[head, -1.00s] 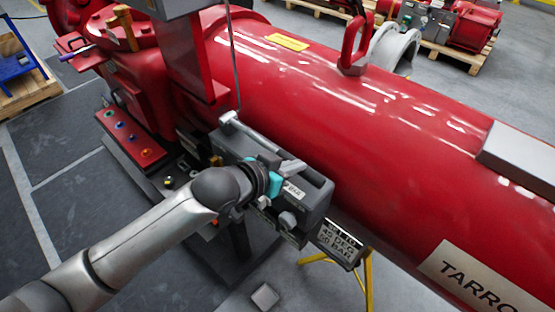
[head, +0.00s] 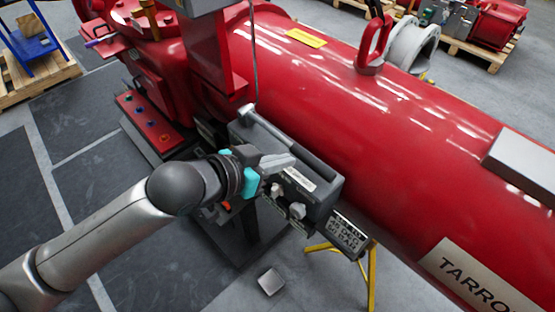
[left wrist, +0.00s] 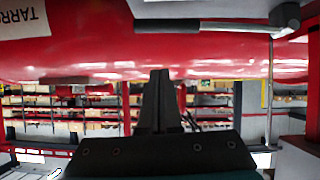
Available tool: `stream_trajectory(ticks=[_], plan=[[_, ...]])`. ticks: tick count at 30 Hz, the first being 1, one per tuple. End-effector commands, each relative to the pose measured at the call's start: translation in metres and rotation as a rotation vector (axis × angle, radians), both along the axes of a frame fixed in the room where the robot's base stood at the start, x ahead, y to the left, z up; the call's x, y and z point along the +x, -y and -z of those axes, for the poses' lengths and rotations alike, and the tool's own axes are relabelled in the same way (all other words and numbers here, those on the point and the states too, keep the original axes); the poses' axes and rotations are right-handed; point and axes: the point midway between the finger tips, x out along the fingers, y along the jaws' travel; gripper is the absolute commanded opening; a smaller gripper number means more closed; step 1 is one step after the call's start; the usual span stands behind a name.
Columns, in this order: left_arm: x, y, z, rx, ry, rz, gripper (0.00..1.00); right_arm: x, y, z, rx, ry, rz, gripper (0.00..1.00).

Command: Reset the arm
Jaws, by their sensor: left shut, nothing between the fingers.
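The big red valve actuator (head: 370,110) runs diagonally across the head view. A dark grey control box (head: 315,195) stands against its near side, with pale knobs on its front. A grey bar or lever (head: 290,138) lies along the box top; a dark grip with a metal rod (left wrist: 235,26) shows upside down at the top of the left wrist view. My left gripper (head: 291,160) is shut and empty, in front of the box's upper left part, hiding some of it. Its closed fingers (left wrist: 158,76) also show in the left wrist view. My right gripper is not in view.
A red button panel (head: 150,125) is left of the box. A tilted sign plate (head: 347,233) hangs at its right, above a yellow stand (head: 371,270). A small grey block (head: 271,281) lies on the floor. The floor at lower left is open.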

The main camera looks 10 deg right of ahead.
Motion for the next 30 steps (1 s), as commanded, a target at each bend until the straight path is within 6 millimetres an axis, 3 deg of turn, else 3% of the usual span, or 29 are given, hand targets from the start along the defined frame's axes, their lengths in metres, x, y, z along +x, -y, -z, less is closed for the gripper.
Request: stream_trajectory(ticks=[12,14,17,20,24,27,30], plan=[[-0.007,-0.008,-0.005,0.001,-0.002,0.000,0.00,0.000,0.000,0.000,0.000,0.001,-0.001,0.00],[-0.004,-0.009,-0.001,0.001,-0.003,-0.009,0.00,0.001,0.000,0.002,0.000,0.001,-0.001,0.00],[0.009,-0.015,0.021,0.004,-0.009,-0.050,0.00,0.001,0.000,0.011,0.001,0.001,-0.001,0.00],[0.032,-0.031,0.066,0.018,-0.025,-0.129,0.00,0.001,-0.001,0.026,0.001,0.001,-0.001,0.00],[0.059,-0.066,0.152,0.059,-0.062,-0.268,0.00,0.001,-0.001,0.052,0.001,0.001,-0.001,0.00],[0.065,-0.096,0.218,0.101,-0.101,-0.359,0.00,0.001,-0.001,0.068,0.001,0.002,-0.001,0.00],[0.056,-0.126,0.288,0.155,-0.154,-0.440,0.00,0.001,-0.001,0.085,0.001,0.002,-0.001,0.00]])
